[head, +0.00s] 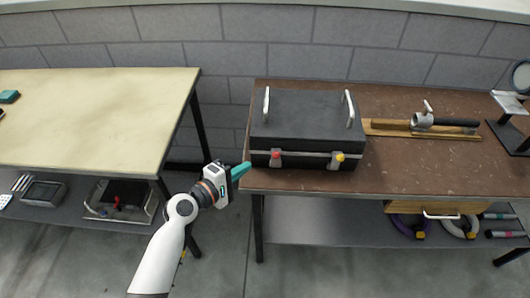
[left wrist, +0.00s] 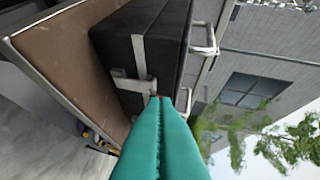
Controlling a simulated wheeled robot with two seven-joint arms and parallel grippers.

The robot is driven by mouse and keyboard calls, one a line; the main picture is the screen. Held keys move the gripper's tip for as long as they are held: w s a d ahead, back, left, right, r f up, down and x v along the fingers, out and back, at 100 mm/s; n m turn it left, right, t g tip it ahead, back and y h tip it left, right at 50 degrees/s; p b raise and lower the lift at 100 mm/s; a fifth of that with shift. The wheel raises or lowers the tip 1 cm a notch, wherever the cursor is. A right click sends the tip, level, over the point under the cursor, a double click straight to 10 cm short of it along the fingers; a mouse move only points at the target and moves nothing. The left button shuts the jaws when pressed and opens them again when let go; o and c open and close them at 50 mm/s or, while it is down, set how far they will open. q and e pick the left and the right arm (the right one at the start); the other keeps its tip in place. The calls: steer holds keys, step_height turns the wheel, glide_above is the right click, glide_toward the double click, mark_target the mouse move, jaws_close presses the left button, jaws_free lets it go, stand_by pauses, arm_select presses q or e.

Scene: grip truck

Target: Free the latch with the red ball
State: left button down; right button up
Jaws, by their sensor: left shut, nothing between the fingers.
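A black case (head: 305,115) with a pale seam band and two pale handles on its lid sits on the brown table. A latch with a red ball (head: 275,156) is at the left of its front face. A latch with a yellow ball (head: 338,158) is at the right. My left gripper (head: 246,166), with teal fingers, is shut and empty, just left of the case near the table's front left corner. In the left wrist view the closed fingers (left wrist: 170,100) point at the case (left wrist: 150,45).
The brown table (head: 400,165) also holds a wooden board with a metal clamp (head: 422,121) right of the case. A cream table (head: 90,115) stands at left, with a gap between the tables.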

arm_select(q)
steer(key=shift+x, duration=4.7)
